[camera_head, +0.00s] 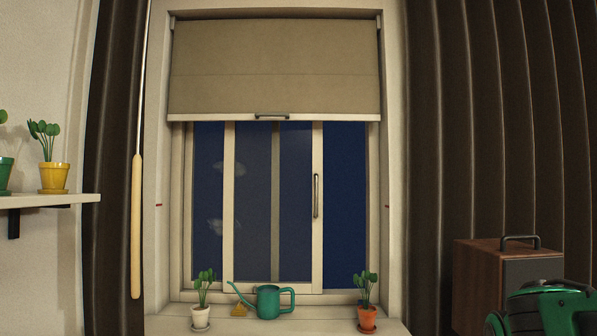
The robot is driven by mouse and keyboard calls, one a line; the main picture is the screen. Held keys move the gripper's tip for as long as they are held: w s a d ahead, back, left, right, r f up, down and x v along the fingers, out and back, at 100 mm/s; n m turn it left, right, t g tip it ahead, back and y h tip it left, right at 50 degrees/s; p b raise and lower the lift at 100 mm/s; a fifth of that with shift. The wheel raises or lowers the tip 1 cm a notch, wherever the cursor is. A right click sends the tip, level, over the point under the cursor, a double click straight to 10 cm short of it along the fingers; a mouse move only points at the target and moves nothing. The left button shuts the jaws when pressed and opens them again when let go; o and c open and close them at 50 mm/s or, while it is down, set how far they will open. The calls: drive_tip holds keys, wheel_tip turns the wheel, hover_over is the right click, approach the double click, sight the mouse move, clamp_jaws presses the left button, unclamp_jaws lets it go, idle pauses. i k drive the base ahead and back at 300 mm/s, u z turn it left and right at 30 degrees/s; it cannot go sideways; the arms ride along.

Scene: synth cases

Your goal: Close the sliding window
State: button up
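The sliding window's pale sash (317,262) stands away from the right side of the frame (374,225), with a dark blue opening between them. The sash partly overlaps the left pane, whose upright (275,190) shows through the glass. A vertical bar handle (316,196) is on the sash's right upright. A beige blind (275,70) hides the window's upper part. My gripper is not in view.
On the sill stand a plant in a white pot (200,318), a green watering can (268,301) and a plant in an orange pot (367,318). A wooden-sided box (477,285) is at right. A wooden-handled rod (136,225) hangs at left, near a shelf (60,200).

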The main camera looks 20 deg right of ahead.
sight(272, 210)
drive_tip(key=k, duration=0.65)
drive_tip(key=u, duration=0.1)
drive_tip(key=i, duration=1.55)
drive_tip(key=z, duration=0.6)
